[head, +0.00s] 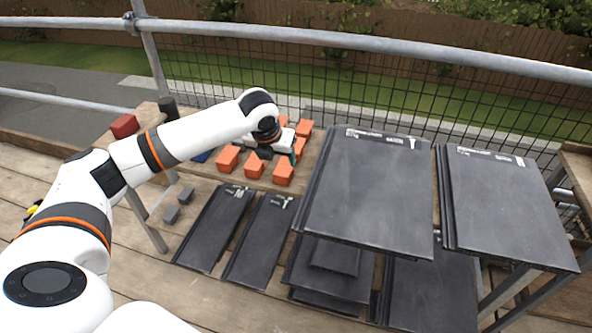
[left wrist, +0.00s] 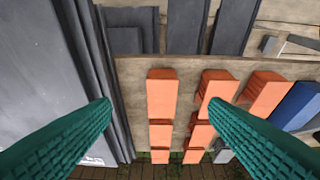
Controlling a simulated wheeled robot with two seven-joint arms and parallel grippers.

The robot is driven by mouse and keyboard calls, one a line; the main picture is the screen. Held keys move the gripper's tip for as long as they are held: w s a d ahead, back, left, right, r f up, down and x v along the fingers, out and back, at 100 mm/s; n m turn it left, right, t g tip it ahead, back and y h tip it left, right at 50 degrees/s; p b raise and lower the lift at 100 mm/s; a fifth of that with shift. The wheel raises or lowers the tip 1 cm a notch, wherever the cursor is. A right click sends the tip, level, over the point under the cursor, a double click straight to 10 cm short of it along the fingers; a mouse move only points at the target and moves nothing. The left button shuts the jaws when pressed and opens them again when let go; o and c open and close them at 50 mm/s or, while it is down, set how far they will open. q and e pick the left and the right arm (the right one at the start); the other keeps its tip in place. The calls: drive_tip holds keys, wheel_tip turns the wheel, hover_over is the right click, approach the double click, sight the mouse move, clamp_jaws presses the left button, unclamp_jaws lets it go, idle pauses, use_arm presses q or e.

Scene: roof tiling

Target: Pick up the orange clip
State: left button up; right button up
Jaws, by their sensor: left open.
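Several orange clips stand in rows on a wooden board (left wrist: 135,80). One orange clip (left wrist: 162,95) shows between my left fingers in the left wrist view; it looks like the near right clip (head: 284,173) in the head view. A second orange clip (left wrist: 216,84) is just beyond the right fingertip in the wrist view. My left gripper (head: 294,158) reaches over the clips from the left. In the wrist view the left gripper (left wrist: 161,102) has its green ribbed fingers wide apart, with nothing held. My right gripper is not in view.
Large dark tiles (head: 370,190) (head: 505,205) lie raised just right of the clips. More dark tiles (head: 258,240) lie below on the planks. A blue block (left wrist: 296,106) and a red block (head: 124,126) are near the clips. A mesh fence (head: 390,105) stands behind.

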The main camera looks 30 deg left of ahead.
sight(281, 174)
use_arm(q)
drive_tip(key=x, duration=0.5)
drive_tip(key=shift+a+f, duration=0.15)
drive_tip(key=shift+f, duration=0.3)
drive_tip(key=x, duration=0.5)
drive_tip(key=shift+f+b, duration=0.3)
drive_tip(key=shift+f, duration=0.05)
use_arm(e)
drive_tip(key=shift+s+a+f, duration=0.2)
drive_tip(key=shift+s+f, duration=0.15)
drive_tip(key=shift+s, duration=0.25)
use_arm(q)
drive_tip(key=shift+r, duration=0.1)
drive_tip(key=c, duration=1.3)
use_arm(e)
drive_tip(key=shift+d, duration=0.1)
use_arm(q)
wheel_tip(281, 174, up, 10)
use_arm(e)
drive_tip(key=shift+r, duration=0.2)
